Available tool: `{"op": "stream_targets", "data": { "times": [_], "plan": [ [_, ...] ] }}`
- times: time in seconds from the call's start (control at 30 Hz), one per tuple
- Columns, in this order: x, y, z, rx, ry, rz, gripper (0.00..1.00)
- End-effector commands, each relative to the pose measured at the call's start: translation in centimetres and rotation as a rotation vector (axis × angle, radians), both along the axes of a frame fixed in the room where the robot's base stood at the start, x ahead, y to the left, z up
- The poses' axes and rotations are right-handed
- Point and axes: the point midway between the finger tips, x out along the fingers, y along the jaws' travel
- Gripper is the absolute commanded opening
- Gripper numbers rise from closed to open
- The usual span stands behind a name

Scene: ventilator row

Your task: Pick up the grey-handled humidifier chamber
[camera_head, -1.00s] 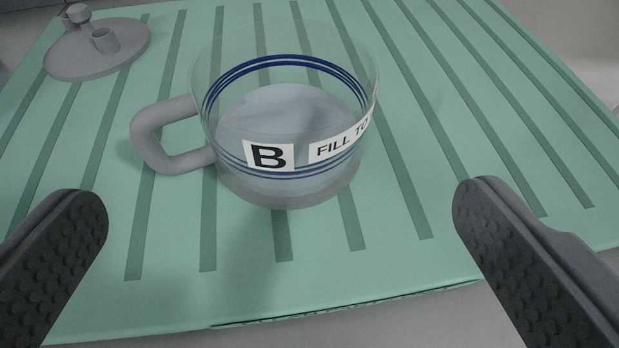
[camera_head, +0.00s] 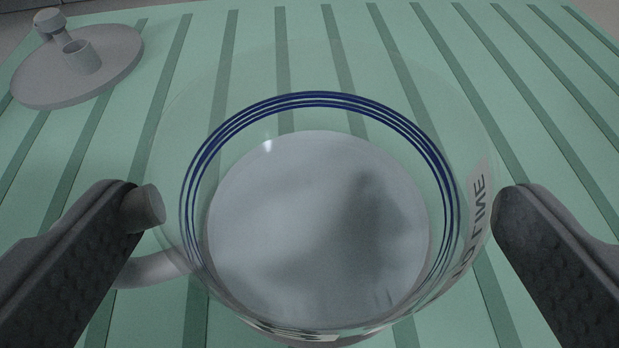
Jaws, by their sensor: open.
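The humidifier chamber (camera_head: 320,230) is a clear round vessel with dark blue rings and a pale grey base, standing upright on the green striped mat. Its grey handle (camera_head: 155,268) is at its left, partly hidden by my left finger. Part of a white label (camera_head: 477,205) shows on its right wall. My gripper (camera_head: 330,208) is open, with one finger on each side of the chamber. The right finger is close to the right wall; I cannot tell whether it touches. The left finger is by the handle, whose upper end shows at the fingertip.
A grey round lid-like part (camera_head: 78,65) with a short tube and a knob lies on the mat at the back left. The green striped mat (camera_head: 560,130) is clear behind and to the right of the chamber.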

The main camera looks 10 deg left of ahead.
Motion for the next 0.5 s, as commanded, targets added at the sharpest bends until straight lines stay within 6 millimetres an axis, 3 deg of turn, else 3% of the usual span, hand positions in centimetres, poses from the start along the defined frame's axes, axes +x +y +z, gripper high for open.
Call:
{"op": "stream_targets", "data": {
  "times": [0.3,0.5],
  "plan": [
    [3.3,0.5,-1.7,0.001,0.0,-0.001,1.0],
    [4.2,0.7,-1.9,0.001,-0.002,0.0,1.0]
  ]
}}
